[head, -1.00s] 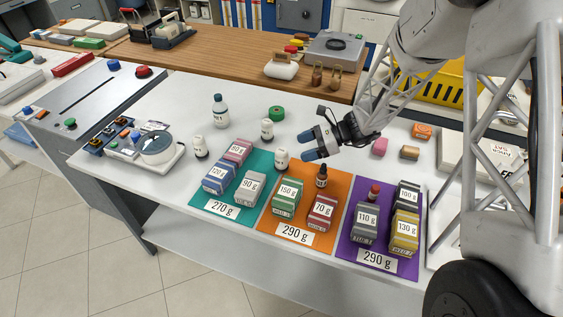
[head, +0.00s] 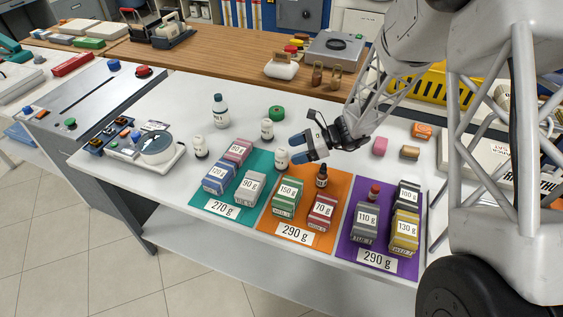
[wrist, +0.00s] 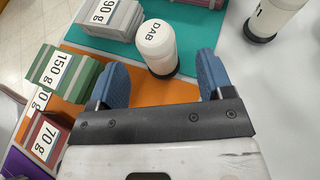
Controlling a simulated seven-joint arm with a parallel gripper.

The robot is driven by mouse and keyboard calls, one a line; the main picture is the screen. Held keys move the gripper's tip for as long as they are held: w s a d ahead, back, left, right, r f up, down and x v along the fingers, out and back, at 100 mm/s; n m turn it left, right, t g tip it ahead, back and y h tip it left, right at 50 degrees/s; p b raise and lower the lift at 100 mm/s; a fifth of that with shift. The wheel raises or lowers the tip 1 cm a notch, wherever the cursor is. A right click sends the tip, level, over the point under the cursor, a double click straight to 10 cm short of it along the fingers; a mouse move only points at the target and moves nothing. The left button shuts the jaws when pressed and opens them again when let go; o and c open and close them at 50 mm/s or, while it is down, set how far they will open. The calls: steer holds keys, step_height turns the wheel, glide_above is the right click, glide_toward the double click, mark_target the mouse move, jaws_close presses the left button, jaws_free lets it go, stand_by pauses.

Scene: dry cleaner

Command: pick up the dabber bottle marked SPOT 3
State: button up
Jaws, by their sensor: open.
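My gripper (head: 305,147) is open, with blue fingertips, low over the white table at the back edge of the orange mat. A white dabber bottle (head: 282,158) stands upright just left of the fingertips. In the wrist view this bottle (wrist: 157,45) shows "DAB" on its top and lies ahead of the gap between the fingers (wrist: 158,85), apart from them. Its spot number is not visible. Other white bottles stand at the back (head: 267,130), at the left (head: 200,147), and a larger one behind (head: 220,112). I cannot read which is SPOT 3.
Teal (head: 209,203), orange (head: 264,221) and purple (head: 347,249) mats hold several weighted boxes. A dark dropper bottle (head: 322,177) stands close by my gripper on the orange mat. Table between bottles is clear.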

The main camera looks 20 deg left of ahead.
mark_target(281, 154)
steer(key=shift+x, duration=2.6)
steer(key=shift+s+r, duration=0.1)
steer(key=shift+s, duration=0.1)
steer(key=c, duration=1.1)
steer(key=shift+r, duration=0.15)
steer(key=shift+r, duration=4.85)
